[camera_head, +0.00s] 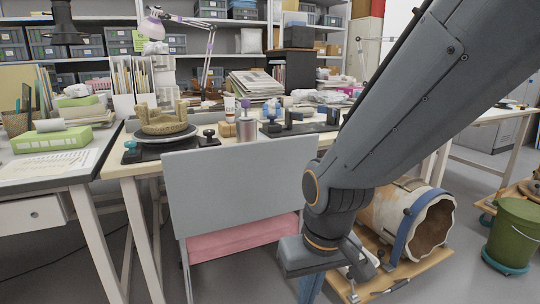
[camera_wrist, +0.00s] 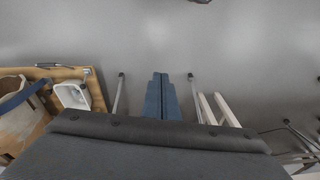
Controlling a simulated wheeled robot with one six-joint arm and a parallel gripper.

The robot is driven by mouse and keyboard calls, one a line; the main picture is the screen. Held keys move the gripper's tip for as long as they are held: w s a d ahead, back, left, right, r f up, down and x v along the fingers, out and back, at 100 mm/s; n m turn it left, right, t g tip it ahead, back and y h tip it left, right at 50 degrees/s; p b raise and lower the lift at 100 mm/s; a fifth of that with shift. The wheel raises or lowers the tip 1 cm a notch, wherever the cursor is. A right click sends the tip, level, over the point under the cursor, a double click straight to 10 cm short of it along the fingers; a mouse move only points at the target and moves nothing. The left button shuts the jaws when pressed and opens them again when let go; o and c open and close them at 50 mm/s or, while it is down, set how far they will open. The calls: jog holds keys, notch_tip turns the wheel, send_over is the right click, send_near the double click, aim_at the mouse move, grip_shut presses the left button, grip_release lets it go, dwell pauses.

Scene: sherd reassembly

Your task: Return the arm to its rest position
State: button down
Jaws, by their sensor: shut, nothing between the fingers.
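My gripper (camera_head: 310,290) hangs low at the bottom of the head view, right of the grey chair, with its fingers pointing down and cut off by the frame edge. In the wrist view my gripper (camera_wrist: 160,78) shows as two blue fingers pressed together over the grey floor. It is shut and holds nothing. My arm slants down from the upper right across the head view. A partly assembled pottery vessel (camera_head: 165,128) stands on a dark round stand on the workbench (camera_head: 128,165), well apart from the gripper.
A grey chair (camera_head: 236,185) with a pink seat (camera_head: 242,240) stands before the bench. A large broken jar (camera_head: 432,226) lies on a wooden dolly (camera_head: 408,277) right of my gripper. A green bucket (camera_head: 514,232) stands farther right. Bare floor (camera_wrist: 230,50) shows beyond the fingertips.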

jog(key=s+a+r+n+g, duration=0.1)
jog(key=s+a+r+n, duration=0.15)
jog(key=s+a, duration=0.55)
jog(key=d+r+m+p, duration=0.2)
jog(key=d+r+p, duration=0.8)
jog(key=r+p, duration=0.3)
jog(key=s+d+r+m+h+p, duration=0.1)
jog(key=d+r+m+p, duration=0.2)
jog(key=d+r+p, duration=0.7)
notch_tip(320, 180, up, 3)
jog(key=p, duration=0.8)
jog(key=shift+d+r+m+p, duration=0.15)
jog(key=shift+m+p, duration=0.15)
jog(key=shift+m, duration=0.05)
